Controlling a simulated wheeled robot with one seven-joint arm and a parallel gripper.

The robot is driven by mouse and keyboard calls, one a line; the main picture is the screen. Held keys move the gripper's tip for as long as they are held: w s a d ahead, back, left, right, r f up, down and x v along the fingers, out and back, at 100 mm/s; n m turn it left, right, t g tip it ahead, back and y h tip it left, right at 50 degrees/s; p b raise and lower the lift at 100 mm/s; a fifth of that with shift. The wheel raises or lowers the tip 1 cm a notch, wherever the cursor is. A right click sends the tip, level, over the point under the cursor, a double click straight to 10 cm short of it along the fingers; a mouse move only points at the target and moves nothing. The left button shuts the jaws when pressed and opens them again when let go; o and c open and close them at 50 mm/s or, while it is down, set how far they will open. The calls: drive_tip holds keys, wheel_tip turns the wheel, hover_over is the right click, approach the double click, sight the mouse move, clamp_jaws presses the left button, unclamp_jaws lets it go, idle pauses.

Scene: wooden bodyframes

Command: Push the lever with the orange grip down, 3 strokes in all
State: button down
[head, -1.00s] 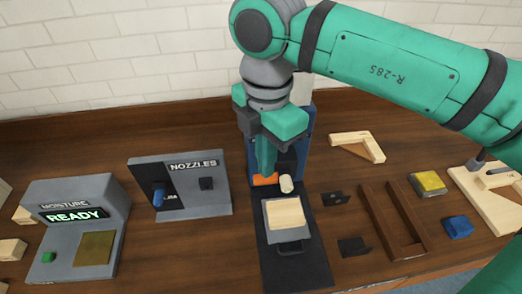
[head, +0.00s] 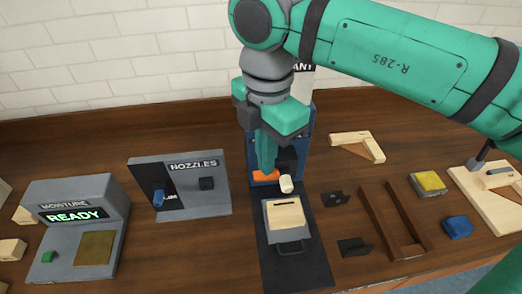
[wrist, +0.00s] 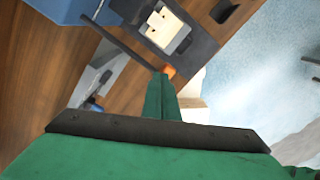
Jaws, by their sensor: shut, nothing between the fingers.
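The orange grip (head: 265,175) is at the end of a dark lever on the blue machine (head: 307,128). In the wrist view, the orange grip (wrist: 169,71) ends a dark rod (wrist: 122,43). My gripper (head: 266,168) is shut and empty, pointing down. Its fingertips (wrist: 163,78) are right at the grip; whether they touch it I cannot tell. A light wooden block (head: 285,216) with a dark slot lies in the holder below. A pale cylinder (head: 286,184) is just right of the grip. My gripper hides part of the machine.
A grey NOZZLES panel (head: 218,190) and a MOISTURE box reading READY (head: 105,205) stand left. A brown wooden frame (head: 376,215), black brackets (head: 354,246), a yellow-topped block (head: 430,182) and a blue block (head: 457,227) lie right. A brick wall is behind.

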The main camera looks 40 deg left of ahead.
drive_tip(key=shift+r, duration=1.8)
drive_tip(key=shift+f, duration=0.2)
drive_tip(key=shift+f, duration=2.85)
drive_tip(key=shift+r, duration=3)
drive_tip(key=shift+f, duration=0.15)
